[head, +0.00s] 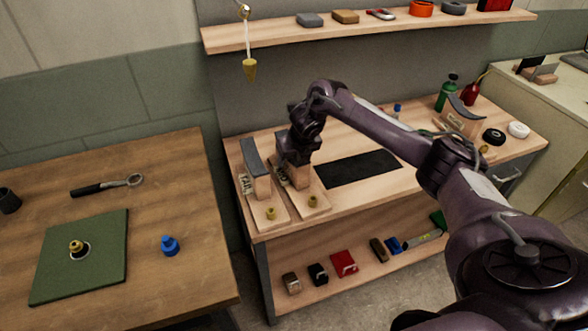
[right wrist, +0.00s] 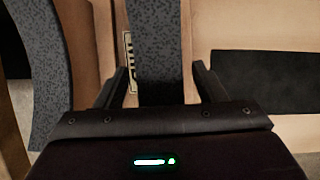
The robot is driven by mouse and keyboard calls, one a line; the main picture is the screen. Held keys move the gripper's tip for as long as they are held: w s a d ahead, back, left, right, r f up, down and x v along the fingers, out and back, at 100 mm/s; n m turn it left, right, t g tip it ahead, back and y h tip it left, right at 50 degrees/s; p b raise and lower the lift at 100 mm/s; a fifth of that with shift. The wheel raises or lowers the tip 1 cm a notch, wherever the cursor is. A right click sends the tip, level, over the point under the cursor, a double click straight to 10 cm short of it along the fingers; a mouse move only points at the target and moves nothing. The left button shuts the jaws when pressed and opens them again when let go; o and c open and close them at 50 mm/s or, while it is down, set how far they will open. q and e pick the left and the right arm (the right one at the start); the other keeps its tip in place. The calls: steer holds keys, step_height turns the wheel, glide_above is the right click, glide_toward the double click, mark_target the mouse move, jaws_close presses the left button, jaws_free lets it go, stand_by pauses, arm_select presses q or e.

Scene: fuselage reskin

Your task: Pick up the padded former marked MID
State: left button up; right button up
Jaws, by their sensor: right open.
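The padded former marked MID (head: 300,181) stands on a wooden base at the left part of the bench, mostly hidden by my right gripper (head: 296,158) in the head view. In the right wrist view its dark speckled pad (right wrist: 154,45) runs between the two fingers of my right gripper (right wrist: 160,88). A label (right wrist: 130,62) beside the pad seems to read MID. The fingers are open, one on each side of the pad, with gaps visible. My left gripper is not in view.
A similar padded former (head: 257,176) stands close on the left; its pad (right wrist: 38,60) shows in the wrist view. Another former (head: 463,112) is at the bench's right end. A black mat (head: 362,168) lies right of the gripper. A plumb bob (head: 249,68) hangs behind.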

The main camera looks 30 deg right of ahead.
jaws_close()
steer(key=shift+r, duration=0.1)
stand_by(0.4)
steer(key=shift+w, duration=0.1)
